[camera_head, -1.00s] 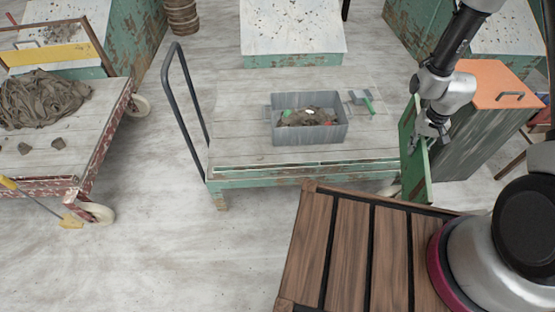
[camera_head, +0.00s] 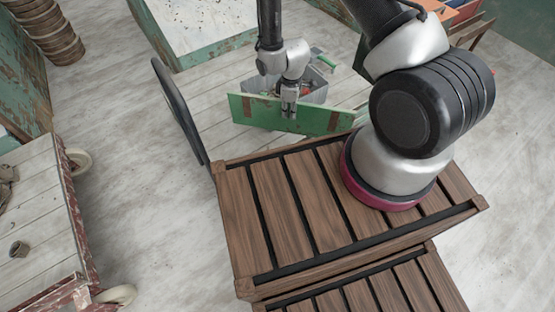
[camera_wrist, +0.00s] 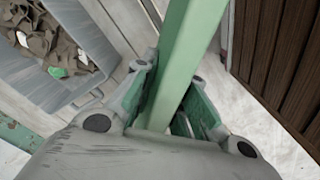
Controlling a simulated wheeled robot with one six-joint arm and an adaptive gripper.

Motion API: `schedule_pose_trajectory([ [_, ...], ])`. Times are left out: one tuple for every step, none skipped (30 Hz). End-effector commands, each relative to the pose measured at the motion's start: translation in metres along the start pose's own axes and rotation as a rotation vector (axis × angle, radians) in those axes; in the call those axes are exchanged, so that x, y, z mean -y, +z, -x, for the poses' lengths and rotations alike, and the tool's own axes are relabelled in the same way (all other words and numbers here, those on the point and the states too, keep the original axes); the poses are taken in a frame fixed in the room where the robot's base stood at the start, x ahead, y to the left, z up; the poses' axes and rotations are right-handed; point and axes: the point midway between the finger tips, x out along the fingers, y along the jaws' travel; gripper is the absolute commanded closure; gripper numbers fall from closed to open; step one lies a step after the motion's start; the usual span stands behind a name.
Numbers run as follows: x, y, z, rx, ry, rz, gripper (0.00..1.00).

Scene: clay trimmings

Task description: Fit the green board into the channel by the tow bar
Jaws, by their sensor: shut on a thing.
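My gripper (camera_head: 289,110) is shut on the green board (camera_head: 325,121), gripping its upper edge near the middle. The board is long, thin and on edge, with brown patches, and runs left to right across the near side of the plank-topped cart (camera_head: 213,100). In the wrist view, the board (camera_wrist: 187,55) passes between the fingers (camera_wrist: 168,108). The dark tow bar (camera_head: 181,115) rises at the cart's left end, left of the board and apart from it. The channel cannot be made out now; the board and my base hide the cart's near edge.
A grey bin (camera_head: 316,92) of clay trimmings stands on the cart behind the board; its wall is close to the fingers in the wrist view (camera_wrist: 88,35). A green-handled tool (camera_head: 326,61) lies beyond it. A red-framed cart (camera_head: 75,235) stands at left, with clear floor between.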

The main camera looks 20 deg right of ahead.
Motion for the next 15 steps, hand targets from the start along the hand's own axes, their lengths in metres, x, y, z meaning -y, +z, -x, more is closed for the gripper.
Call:
schedule_pose_trajectory([
  [0.009,-0.003,-0.011,0.003,-0.003,0.143,1.0],
  [0.012,-0.005,-0.017,0.003,-0.003,0.229,1.0],
  [0.017,-0.007,-0.024,0.003,-0.003,0.338,1.0],
  [0.021,-0.008,-0.029,0.002,-0.003,0.414,1.0],
  [0.023,-0.01,-0.033,0.001,-0.002,0.483,1.0],
  [0.027,-0.011,-0.039,0.001,-0.002,0.564,1.0],
  [0.029,-0.012,-0.042,0.001,-0.002,0.619,1.0],
  [0.031,-0.013,-0.045,0.0,-0.001,0.666,1.0],
  [0.034,-0.013,-0.048,0.0,0.0,0.719,1.0],
  [0.035,-0.014,-0.05,0.0,0.0,0.751,1.0],
  [0.036,-0.014,-0.052,0.0,0.0,0.777,1.0],
  [0.037,-0.014,-0.056,0.0,0.0,0.802,1.0],
  [0.038,-0.014,-0.061,0.001,-0.001,0.815,1.0],
  [0.039,-0.014,-0.066,0.001,-0.002,0.824,1.0],
  [0.039,-0.014,-0.073,0.001,-0.001,0.83,1.0],
])
